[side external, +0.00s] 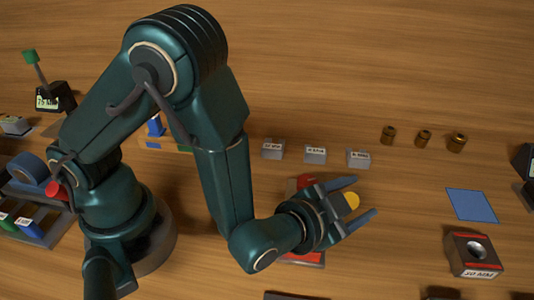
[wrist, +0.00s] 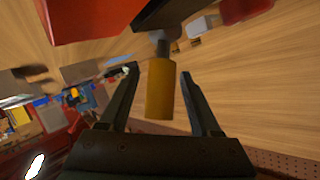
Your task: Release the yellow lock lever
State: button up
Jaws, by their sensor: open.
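The yellow lock lever (wrist: 160,92) hangs in the middle of the wrist view as a rounded yellow handle on a grey stem. It also shows in the side view as a small yellow end (side external: 351,201). My gripper (side external: 364,195) is open, with one finger on each side of the lever. In the wrist view, gaps show between the handle and both fingers of my gripper (wrist: 159,72), and neither finger seems to touch it. A red part (side external: 304,182) lies beneath the gripper, mostly hidden by my arm. The lever's mount is partly out of view.
Three small labelled grey blocks (side external: 315,155) stand behind the gripper. Three brass bushings (side external: 423,138) stand at the back right. A blue square (side external: 472,205) and a grey block with a hole (side external: 474,254) are at right. Bare wood lies between them and the gripper.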

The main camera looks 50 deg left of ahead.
jog(key=shift+w+f, duration=0.15)
jog(key=shift+w, duration=0.25)
grip_shut()
dwell(1.2)
